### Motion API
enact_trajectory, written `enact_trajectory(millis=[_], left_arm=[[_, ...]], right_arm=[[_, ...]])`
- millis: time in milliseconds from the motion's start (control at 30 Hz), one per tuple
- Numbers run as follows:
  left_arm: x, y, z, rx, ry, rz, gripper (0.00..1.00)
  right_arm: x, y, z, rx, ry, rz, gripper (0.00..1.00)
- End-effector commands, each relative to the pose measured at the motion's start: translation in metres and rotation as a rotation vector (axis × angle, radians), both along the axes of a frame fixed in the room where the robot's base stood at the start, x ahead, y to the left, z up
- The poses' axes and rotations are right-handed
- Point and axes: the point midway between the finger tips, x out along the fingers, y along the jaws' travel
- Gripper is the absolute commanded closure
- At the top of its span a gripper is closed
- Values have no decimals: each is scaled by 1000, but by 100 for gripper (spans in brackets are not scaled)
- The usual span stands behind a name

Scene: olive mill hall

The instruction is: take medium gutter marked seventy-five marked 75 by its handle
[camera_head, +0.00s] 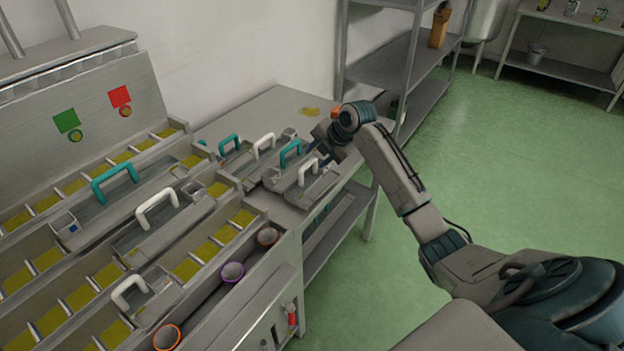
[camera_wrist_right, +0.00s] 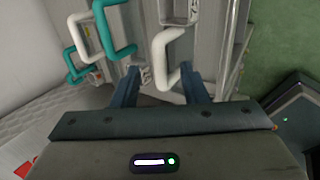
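Several metal gutters with teal or white handles lie on the side table; I cannot read a 75 on any of them. The nearest gutter (camera_head: 318,190) there has a white handle (camera_head: 308,172). My right gripper (camera_head: 318,157) is open above that gutter's far end. In the right wrist view, its two fingers (camera_wrist_right: 161,82) stand apart, with the white handle (camera_wrist_right: 160,50) between or just beyond their tips; contact cannot be told. A teal handle (camera_head: 290,150) is just beside it, also seen in the wrist view (camera_wrist_right: 115,28). My left gripper is not in view.
More gutters with a teal handle (camera_head: 115,180) and white handles (camera_head: 157,207) sit on the stepped metal machine (camera_head: 130,90) with yellow-green compartments. Small round cups (camera_head: 233,271) line its front. A metal shelf rack (camera_head: 385,68) stands behind my right arm. Green floor is clear at right.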

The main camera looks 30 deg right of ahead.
Motion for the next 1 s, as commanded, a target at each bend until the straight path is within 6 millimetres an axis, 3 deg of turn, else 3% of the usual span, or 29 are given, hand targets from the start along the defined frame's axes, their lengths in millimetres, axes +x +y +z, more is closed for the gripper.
enact_trajectory(millis=[200, 433, 467, 667, 1000], left_arm=[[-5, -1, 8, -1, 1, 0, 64], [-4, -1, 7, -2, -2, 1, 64], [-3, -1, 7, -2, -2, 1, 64], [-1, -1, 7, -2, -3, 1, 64], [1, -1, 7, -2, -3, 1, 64]], right_arm=[[13, 6, -21, 2, 1, -1, 60], [14, 5, -23, -1, 0, -1, 60], [14, 5, -23, 0, 0, -1, 62], [14, 5, -23, 0, 0, -1, 100], [15, 6, -22, 0, -2, -1, 100]])
